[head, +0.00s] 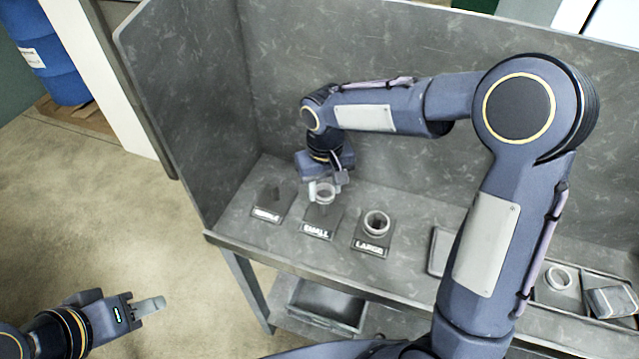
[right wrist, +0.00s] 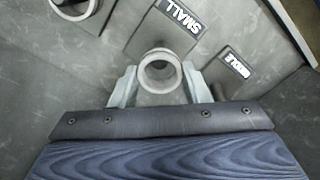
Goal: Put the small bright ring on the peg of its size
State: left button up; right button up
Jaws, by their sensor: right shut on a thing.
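My right gripper (head: 326,189) is shut on the small bright ring (head: 325,197), which sits upright-axis between its fingertips over the plate marked SMALL (head: 317,231). In the right wrist view the ring (right wrist: 160,72) is between the two fingers, in front of the SMALL plate (right wrist: 165,27). The small peg is mostly hidden by ring and fingers; I cannot tell whether it is inside the ring. My left gripper (head: 150,306) is at the lower left, over the floor, far from the pegs; its finger gap is not clear.
The plate marked MIDDLE (head: 268,215) has a bare peg (head: 275,192) left of SMALL. A ring (head: 376,222) is on the LARGE plate (head: 370,246) to the right. Another ring (head: 558,277) lies in a tray at the right. Grey walls (head: 330,45) stand behind and left.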

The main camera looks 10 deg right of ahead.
aim_at(324, 205)
jog(key=shift+f+b, duration=1.85)
jog(key=shift+f, duration=0.75)
jog(key=shift+f+b, duration=0.55)
jog(key=shift+f, duration=0.1)
jog(key=o, duration=0.7)
jog(key=shift+r, duration=0.2)
notch_tip(324, 205, up, 11)
jog(key=p, duration=0.8)
jog(key=shift+p, duration=0.3)
jog(key=shift+f, duration=0.1)
jog(key=shift+d, duration=0.1)
